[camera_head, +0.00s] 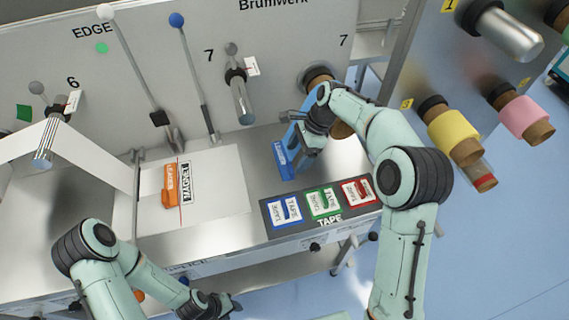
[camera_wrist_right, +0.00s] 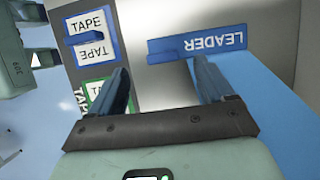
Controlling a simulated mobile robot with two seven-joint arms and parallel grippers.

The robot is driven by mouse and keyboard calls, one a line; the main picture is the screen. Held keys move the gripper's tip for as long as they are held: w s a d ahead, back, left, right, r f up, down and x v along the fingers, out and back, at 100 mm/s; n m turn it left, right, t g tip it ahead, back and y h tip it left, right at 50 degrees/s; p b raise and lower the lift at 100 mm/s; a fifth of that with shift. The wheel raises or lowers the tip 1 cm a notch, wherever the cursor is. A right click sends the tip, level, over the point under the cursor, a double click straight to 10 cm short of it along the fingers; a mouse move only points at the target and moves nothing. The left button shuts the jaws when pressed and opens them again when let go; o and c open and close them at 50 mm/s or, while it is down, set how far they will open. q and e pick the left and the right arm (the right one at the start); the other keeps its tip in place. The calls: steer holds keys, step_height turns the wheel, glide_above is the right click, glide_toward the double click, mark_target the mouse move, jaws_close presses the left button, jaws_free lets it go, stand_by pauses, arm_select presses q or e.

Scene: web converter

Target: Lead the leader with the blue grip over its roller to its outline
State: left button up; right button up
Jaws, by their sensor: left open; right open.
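The blue grip (camera_head: 284,161), marked LEADER, lies at the right part of the metal table; it also shows in the right wrist view (camera_wrist_right: 200,46). A blue web (camera_wrist_right: 262,115) runs from it, and in the head view a blue strip shows behind my right gripper. My right gripper (camera_head: 300,158) is open at the grip; in the right wrist view its fingertips (camera_wrist_right: 162,68) are short of the grip, with nothing clearly between them. My left gripper (camera_head: 222,304) is open and empty at the bottom edge. The roller (camera_head: 241,100) marked 7 projects from the panel. I cannot make out a blue outline.
An orange grip (camera_head: 170,186) lies on a white sheet (camera_head: 220,190) beside a printed label. A dark tape board (camera_head: 268,212) holds blue, green and red tape cards. Two levers, white-knobbed (camera_head: 105,12) and blue-knobbed (camera_head: 177,19), stand before the panel. Yellow (camera_head: 455,130) and pink (camera_head: 528,117) rolls are at right.

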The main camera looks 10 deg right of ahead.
mark_target(288, 167)
steer(key=x, duration=0.5)
steer(key=shift+w+a+f+b, duration=0.1)
steer(key=shift+w+f+b, duration=0.05)
steer(key=shift+f+b, duration=0.2)
steer(key=c, duration=1.2)
steer(key=shift+r, duration=0.15)
